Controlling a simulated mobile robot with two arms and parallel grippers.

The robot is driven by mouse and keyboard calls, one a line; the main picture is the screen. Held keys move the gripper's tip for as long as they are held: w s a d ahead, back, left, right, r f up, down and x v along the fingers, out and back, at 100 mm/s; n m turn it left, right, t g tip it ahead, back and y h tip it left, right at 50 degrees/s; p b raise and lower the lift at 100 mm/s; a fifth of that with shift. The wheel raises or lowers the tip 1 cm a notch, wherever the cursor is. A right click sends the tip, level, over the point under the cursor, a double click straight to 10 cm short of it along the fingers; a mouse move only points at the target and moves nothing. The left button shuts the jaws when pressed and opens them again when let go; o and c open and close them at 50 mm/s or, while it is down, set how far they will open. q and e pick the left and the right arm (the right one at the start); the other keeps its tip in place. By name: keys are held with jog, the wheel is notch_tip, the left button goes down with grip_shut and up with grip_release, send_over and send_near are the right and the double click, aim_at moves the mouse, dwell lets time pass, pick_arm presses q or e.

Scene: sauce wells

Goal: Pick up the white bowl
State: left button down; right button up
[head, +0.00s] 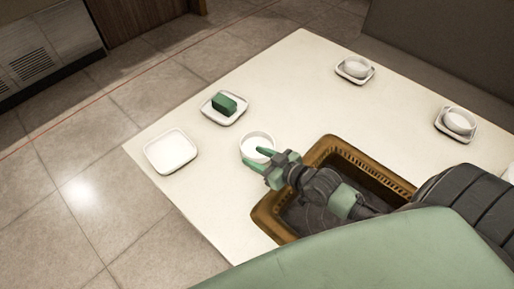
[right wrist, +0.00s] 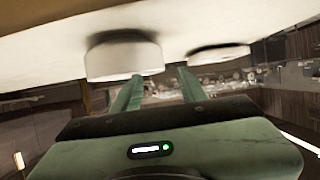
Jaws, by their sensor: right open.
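A small white bowl (head: 256,141) stands upright on the cream table, just beyond my right gripper (head: 257,159). The gripper is open, and its green fingers partly cover the bowl's near side. In the right wrist view a white bowl (right wrist: 123,62) shows large, upside down in the picture, at the tip of the left finger. The open right gripper (right wrist: 156,88) has nothing between its fingers there. I cannot tell whether a finger touches the bowl. Two other white bowls, one at the back (head: 356,67) and one at the right (head: 459,121), sit on saucers. My left gripper is not in view.
A brown woven tray (head: 268,218) lies under my right arm. An empty white square plate (head: 170,151) and a white dish (head: 215,110) with a green block (head: 224,104) are to the left. The cream table (head: 300,100) is clear behind the bowl. Its left edge drops to a tiled floor.

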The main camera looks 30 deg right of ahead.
aim_at(244, 151)
jog(key=x, duration=0.5)
jog(key=shift+d+f, duration=0.2)
jog(key=shift+f, duration=0.05)
jog(key=shift+s, duration=0.1)
grip_shut()
jog(key=shift+r, duration=0.1)
notch_tip(244, 151, up, 20)
jog(key=p, duration=0.1)
